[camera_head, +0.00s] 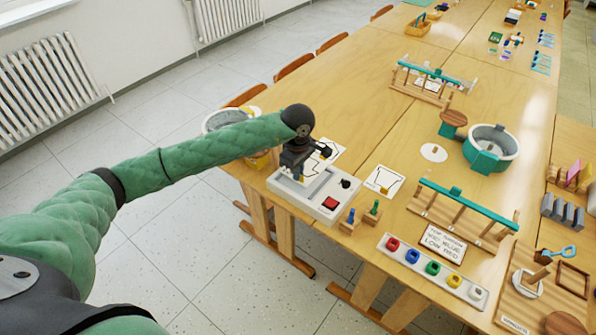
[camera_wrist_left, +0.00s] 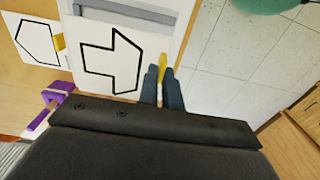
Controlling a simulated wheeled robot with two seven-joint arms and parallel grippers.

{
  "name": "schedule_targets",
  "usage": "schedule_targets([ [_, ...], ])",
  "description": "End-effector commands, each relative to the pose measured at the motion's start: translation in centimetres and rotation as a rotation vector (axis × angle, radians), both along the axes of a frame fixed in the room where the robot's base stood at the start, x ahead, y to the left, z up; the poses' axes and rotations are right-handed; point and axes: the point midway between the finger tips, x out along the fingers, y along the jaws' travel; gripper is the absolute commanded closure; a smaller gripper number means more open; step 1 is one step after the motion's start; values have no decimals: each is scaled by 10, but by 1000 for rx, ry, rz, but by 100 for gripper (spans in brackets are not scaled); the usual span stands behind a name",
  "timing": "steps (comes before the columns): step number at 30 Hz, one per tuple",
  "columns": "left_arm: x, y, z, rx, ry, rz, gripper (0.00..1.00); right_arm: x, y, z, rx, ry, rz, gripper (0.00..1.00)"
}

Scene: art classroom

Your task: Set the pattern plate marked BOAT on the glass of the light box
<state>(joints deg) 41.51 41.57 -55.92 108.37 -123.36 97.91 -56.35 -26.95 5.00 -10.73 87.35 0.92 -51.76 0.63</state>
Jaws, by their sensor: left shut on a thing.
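My left gripper (camera_head: 302,172) is shut on the yellow tab (camera_wrist_left: 162,70) of a white plate (camera_wrist_left: 112,58) with a thick black angular outline. In the head view, my arm and gripper hide much of it. I can read no word on it. The light box (camera_head: 325,203), a pale low box with a red button, stands at the near table edge, right by this gripper. Whether the plate touches the box, I cannot tell. A second white outlined plate (camera_head: 384,180) lies flat on the table to the right of the box. My right gripper is not in view.
Blue and green pegs (camera_head: 374,207) stand beside the box. A tray of coloured pots (camera_head: 432,268), a sign (camera_head: 443,243) and a teal-topped wooden rack (camera_head: 465,210) are to the right. A purple item (camera_wrist_left: 58,92) shows in the wrist view. Floor lies beyond the left table edge.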

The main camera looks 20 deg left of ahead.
Motion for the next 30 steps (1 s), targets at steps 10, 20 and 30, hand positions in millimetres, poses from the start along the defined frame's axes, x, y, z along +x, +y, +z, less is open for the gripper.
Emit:
schedule_targets([
  [10,0,0,0,0,0,0,100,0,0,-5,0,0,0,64],
  [20,-1,0,0,0,0,0,100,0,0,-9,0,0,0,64],
  [30,-1,0,1,0,0,0,100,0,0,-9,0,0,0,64],
])
